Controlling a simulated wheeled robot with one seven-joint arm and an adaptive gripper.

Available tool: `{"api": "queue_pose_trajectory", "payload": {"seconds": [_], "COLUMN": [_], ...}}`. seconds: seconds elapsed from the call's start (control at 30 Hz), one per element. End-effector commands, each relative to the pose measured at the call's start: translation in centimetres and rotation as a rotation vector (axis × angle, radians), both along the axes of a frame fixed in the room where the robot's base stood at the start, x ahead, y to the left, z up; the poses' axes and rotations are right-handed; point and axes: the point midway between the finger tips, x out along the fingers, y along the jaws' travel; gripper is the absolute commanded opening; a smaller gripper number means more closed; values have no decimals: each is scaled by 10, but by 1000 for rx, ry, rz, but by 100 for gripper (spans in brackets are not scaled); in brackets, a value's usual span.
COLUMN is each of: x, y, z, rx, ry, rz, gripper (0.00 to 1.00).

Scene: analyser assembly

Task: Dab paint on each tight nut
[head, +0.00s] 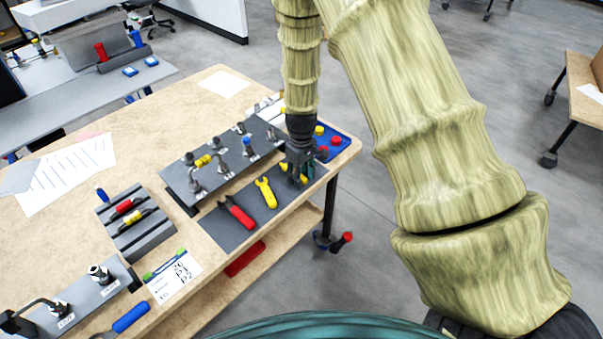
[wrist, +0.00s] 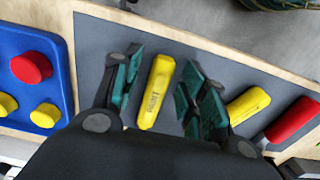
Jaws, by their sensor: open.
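My gripper (head: 298,172) points down over the right part of the dark grey mat (head: 222,228). In the wrist view its open fingers (wrist: 162,72) stand on either side of a yellow stick with dark lettering (wrist: 157,90), which looks like the paint marker. The stick lies on the mat, with a gap visible on both sides. Metal fittings with nuts stand on a dark grey plate (head: 181,190) behind the mat, one with a yellow part (head: 203,161) and one with a blue part (head: 248,146). Which nuts are tight cannot be told.
A yellow wrench (head: 266,192) and red-handled pliers (head: 237,212) lie left of my gripper. A blue tray (head: 345,141) with red and yellow caps is close on its right. A grey rack (head: 150,240), a card (head: 173,276) and another fitting block (head: 85,297) are at the left.

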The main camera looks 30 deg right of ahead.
Motion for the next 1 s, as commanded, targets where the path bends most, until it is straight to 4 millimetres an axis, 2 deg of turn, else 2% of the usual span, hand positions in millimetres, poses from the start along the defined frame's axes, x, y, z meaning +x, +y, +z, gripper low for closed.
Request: {"api": "queue_pose_trajectory", "payload": {"seconds": [0.07,0.3,0.57,1.0], "x": [0,0,-1,-9], "y": [0,0,0,-3], "z": [0,0,5,44], "rx": [0,0,0,0], "ry": [0,0,0,0], "rz": [0,0,0,1], "gripper": [43,1,0,0]}}
